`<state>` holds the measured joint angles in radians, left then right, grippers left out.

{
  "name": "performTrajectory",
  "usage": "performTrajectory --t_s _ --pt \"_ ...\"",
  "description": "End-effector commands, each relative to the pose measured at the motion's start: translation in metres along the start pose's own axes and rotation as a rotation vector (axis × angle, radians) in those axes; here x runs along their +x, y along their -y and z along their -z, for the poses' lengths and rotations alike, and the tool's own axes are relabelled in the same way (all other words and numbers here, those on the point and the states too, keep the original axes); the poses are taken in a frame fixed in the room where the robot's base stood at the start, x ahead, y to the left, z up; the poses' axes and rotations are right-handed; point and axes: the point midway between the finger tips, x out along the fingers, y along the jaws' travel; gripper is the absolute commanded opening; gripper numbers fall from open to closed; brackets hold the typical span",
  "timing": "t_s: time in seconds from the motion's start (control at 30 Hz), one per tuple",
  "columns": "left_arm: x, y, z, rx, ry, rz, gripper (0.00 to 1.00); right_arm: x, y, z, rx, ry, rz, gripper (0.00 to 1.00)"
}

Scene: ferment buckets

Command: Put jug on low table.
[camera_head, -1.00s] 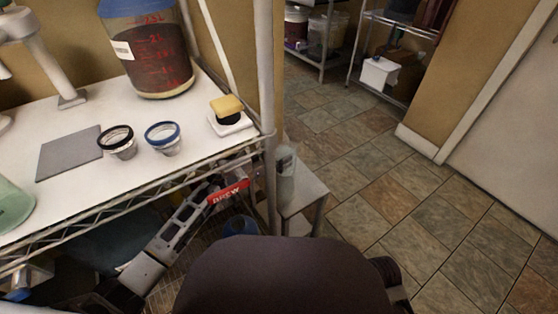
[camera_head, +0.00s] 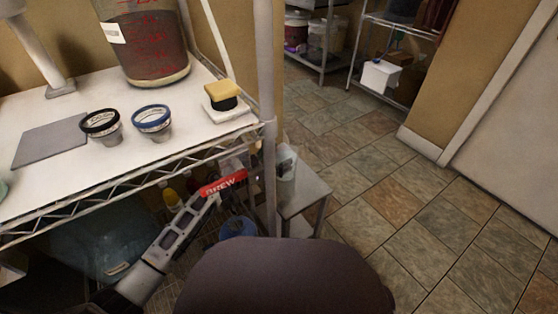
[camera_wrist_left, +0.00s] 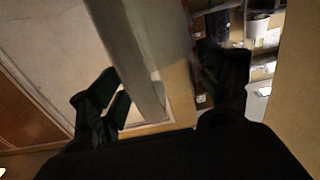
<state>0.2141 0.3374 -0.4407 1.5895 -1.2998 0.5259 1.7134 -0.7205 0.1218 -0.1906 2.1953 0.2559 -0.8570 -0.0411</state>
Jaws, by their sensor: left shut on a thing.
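A pale, see-through jug (camera_head: 287,163) shows just right of the rack's upright post, over the grey low table (camera_head: 308,192). I cannot tell whether its base touches the tabletop. My left arm reaches under the white rack shelf, and my left gripper (camera_head: 257,172) is mostly hidden behind the post. It is shut on the jug. In the left wrist view the dark fingers of the gripper (camera_wrist_left: 160,85) stand apart, with a blurred grey shape between them. My right gripper is not in view.
The white wire-rack shelf (camera_head: 60,115) stands above my left arm, and its metal post (camera_head: 267,90) is close to the gripper. The tiled floor to the right is clear.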

Motion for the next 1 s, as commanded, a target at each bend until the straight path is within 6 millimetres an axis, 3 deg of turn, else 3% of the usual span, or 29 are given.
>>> performTrajectory --t_s 0.53,0.57,0.73,1.0 --pt "0.0003 0.0003 -0.0013 0.0 -0.002 0.0 0.09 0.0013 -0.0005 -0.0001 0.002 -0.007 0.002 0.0" --pt "0.0 0.0001 -0.0033 0.0 0.001 0.0 0.79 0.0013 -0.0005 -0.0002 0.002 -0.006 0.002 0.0" --pt "0.0 0.0 -0.0032 0.0 0.001 0.0 0.99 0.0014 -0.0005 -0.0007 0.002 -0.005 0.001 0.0" --pt "0.0 0.0 -0.0031 0.0 0.0 0.0 0.99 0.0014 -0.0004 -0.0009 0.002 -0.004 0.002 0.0"
